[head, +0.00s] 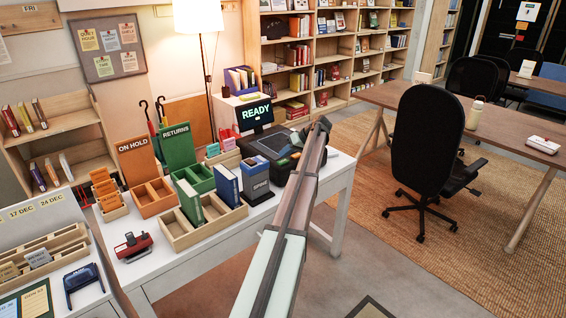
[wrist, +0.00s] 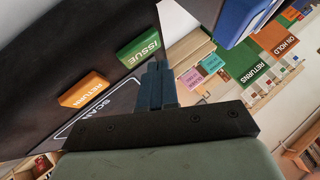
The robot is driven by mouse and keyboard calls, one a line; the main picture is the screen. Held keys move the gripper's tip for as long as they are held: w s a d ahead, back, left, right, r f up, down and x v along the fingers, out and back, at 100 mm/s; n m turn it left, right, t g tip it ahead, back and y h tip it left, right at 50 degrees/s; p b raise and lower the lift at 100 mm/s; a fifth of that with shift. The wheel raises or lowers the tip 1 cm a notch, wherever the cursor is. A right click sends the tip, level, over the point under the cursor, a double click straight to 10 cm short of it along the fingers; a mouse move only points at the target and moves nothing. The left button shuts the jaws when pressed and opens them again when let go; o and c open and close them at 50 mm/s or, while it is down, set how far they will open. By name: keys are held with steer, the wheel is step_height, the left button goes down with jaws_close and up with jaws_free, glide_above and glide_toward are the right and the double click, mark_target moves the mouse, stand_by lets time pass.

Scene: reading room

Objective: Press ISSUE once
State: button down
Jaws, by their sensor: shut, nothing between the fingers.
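The green ISSUE button (wrist: 140,47) is a raised block on a dark panel in the wrist view. The orange RETURN button (wrist: 85,90) is beside it, lower left. My gripper (wrist: 155,67) is shut and empty. Its fingertips show just below and right of the ISSUE button's lower edge; whether they touch it or the panel I cannot tell. The screen (head: 254,113) behind the panel reads READY.
A framed SCAN area (wrist: 98,113) lies below the buttons.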

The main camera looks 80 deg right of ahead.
mark_target(285, 161)
steer(key=shift+f, duration=0.2)
steer(key=shift+f, duration=0.25)
steer(key=shift+f, duration=0.45)
stand_by(1.1)
steer(key=shift+r, duration=0.9)
steer(key=shift+r, duration=2.5)
